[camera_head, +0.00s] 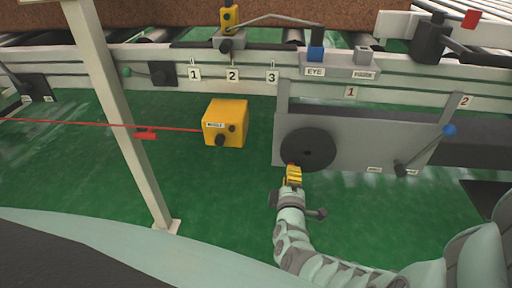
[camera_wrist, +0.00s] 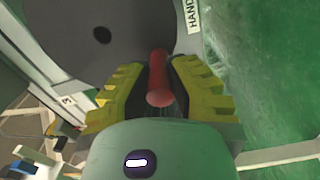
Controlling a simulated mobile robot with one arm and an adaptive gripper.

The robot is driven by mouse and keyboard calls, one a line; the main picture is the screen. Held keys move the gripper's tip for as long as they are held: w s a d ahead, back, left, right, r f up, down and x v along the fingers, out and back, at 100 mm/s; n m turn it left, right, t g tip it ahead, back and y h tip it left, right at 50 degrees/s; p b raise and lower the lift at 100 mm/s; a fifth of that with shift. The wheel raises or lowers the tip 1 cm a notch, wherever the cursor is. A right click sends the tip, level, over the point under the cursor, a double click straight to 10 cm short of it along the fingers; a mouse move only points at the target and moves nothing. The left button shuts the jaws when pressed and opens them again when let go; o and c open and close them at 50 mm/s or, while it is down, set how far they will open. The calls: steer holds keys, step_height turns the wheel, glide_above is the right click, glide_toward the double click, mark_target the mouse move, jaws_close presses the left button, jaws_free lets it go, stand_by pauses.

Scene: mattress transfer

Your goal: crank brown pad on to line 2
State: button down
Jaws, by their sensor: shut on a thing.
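The brown pad (camera_head: 200,13) lies on the roller conveyor at the top left of the head view. Number plates 1 (camera_head: 194,74), 2 (camera_head: 232,75) and 3 (camera_head: 272,77) are on the rail below it. A dark round crank wheel (camera_head: 308,149) is on the grey panel. My gripper (camera_head: 292,172) is at the wheel's lower edge. In the wrist view my gripper (camera_wrist: 160,95) is shut on the red crank handle (camera_wrist: 159,78), which stands out between the yellow fingers. The wheel (camera_wrist: 110,35) fills the area behind it.
A yellow box (camera_head: 225,123) with a red line (camera_head: 70,123) stands left of the panel. A blue-knobbed lever (camera_head: 449,130) is at the panel's right. A pale post (camera_head: 120,110) stands at left. Green floor (camera_head: 220,200) is clear around my arm.

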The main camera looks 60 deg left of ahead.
steer(key=shift+s+a+r+m, duration=0.2)
steer(key=shift+r+m, duration=0.1)
steer(key=shift+m, duration=0.35)
steer(key=shift+s+a+r+m, duration=0.15)
steer(key=shift+r+m, duration=0.15)
steer(key=shift+m, duration=0.35)
steer(key=c, duration=0.8)
jaws_free()
steer(key=shift+c, duration=0.2)
steer(key=v, duration=0.7)
steer(key=shift+s+d, duration=0.15)
steer(key=shift+s, duration=0.05)
